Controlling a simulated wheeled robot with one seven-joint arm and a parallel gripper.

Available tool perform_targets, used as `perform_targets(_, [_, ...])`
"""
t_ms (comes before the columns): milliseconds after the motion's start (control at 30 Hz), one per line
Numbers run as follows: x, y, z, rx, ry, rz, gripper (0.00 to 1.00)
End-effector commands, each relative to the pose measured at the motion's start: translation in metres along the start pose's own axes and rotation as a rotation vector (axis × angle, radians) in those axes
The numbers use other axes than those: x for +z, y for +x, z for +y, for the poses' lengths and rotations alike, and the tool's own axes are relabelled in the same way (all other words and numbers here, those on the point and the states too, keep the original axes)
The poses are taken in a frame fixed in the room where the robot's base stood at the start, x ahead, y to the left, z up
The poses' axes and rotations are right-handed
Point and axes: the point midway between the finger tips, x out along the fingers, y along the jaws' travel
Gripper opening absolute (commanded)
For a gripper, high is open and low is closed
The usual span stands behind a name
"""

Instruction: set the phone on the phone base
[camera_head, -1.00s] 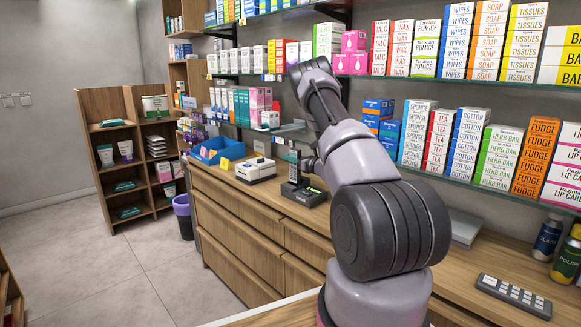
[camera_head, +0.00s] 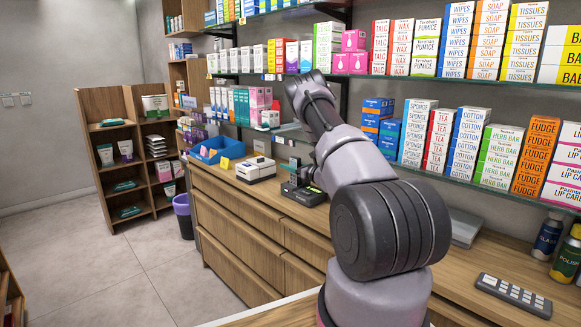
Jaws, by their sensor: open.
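The black phone base (camera_head: 303,193) sits on the wooden counter, left of my arm. A small dark upright piece (camera_head: 294,164) stands at its back left; it looks like the phone, but I cannot tell if it is fully seated in the base. My gripper (camera_head: 309,174) is low over the base, close to the upright piece, and mostly hidden behind my arm. Its jaws are open. I see nothing clearly held, and whether it touches the phone cannot be made out.
A white device (camera_head: 256,169) and a blue tray (camera_head: 217,150) stand left of the base. Glass shelves with boxes hang behind and above. A grey keypad (camera_head: 513,296) lies at the right front, with bottles beyond it. Some counter between is bare.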

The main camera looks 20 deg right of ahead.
Motion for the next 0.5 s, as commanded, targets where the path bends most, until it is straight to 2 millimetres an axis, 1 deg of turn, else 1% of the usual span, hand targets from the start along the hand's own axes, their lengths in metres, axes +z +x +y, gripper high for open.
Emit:
perform_targets(67, [0.004,0.001,0.001,0.001,-0.001,-0.001,0.62])
perform_targets(167, [0.003,-0.012,-0.001,-0.003,0.001,0.001,0.62])
perform_targets(267, [0.003,-0.031,-0.002,-0.005,0.003,0.001,0.62])
perform_targets(500, [0.003,-0.084,-0.002,-0.005,0.003,-0.001,0.62])
